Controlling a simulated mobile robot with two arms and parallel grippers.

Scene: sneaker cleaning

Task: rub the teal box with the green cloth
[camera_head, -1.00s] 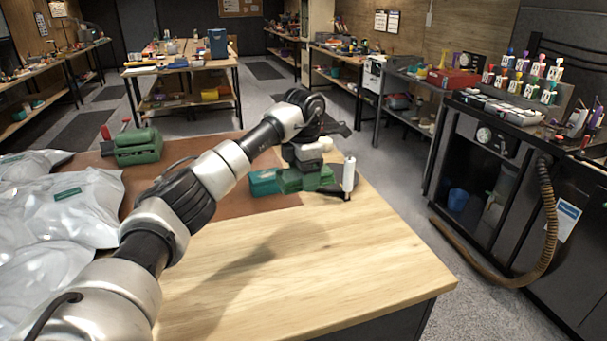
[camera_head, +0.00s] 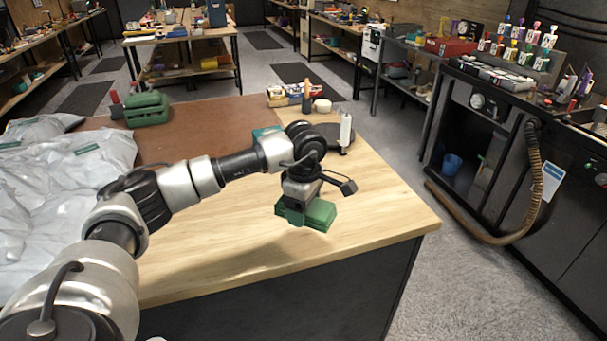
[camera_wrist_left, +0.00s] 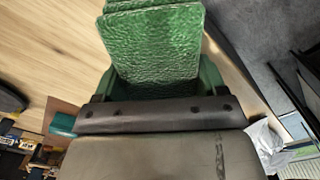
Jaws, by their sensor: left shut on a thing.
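My left gripper (camera_head: 300,205) is shut on the green cloth (camera_head: 320,214) above the bare wood near the table's right front corner. In the left wrist view the cloth (camera_wrist_left: 155,45) looks like a thick folded pad with a crinkled surface, held in the jaws. The teal box (camera_head: 268,131) is farther back on the table, mostly hidden behind my left arm. A teal patch of it also shows at the left of the left wrist view (camera_wrist_left: 63,124). The cloth and the box are well apart. My right gripper is not in view.
Clear plastic bags (camera_head: 70,170) cover the table's left side. A green ridged object (camera_head: 147,108) stands on the brown mat (camera_head: 215,120). A white bottle (camera_head: 345,130) stands on a dark round base near the right edge. The front wood is clear.

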